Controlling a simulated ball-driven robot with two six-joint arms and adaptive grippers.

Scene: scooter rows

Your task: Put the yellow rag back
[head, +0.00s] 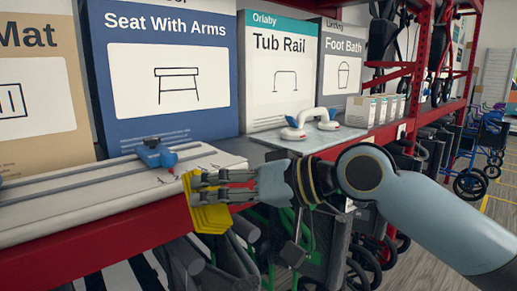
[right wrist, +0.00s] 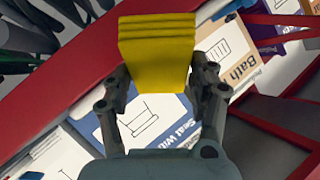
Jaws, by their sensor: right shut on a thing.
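The yellow rag (head: 207,213) is a folded, layered block. My right gripper (head: 198,191) is shut on it and holds it at the front edge of the red shelf, near the white board. In the right wrist view the rag (right wrist: 157,52) sits between the two fingers of my right gripper (right wrist: 158,88). The fingers press on its sides. The gripper hides part of the rag in the head view. My left gripper is not in view.
A white board with grey rails (head: 100,192) and a blue clamp (head: 155,154) lies on the shelf. A white tub rail (head: 310,122) stands on a grey plate (head: 335,138) to the right. Boxes (head: 165,70) line the back. Wheeled frames (head: 365,255) stand below.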

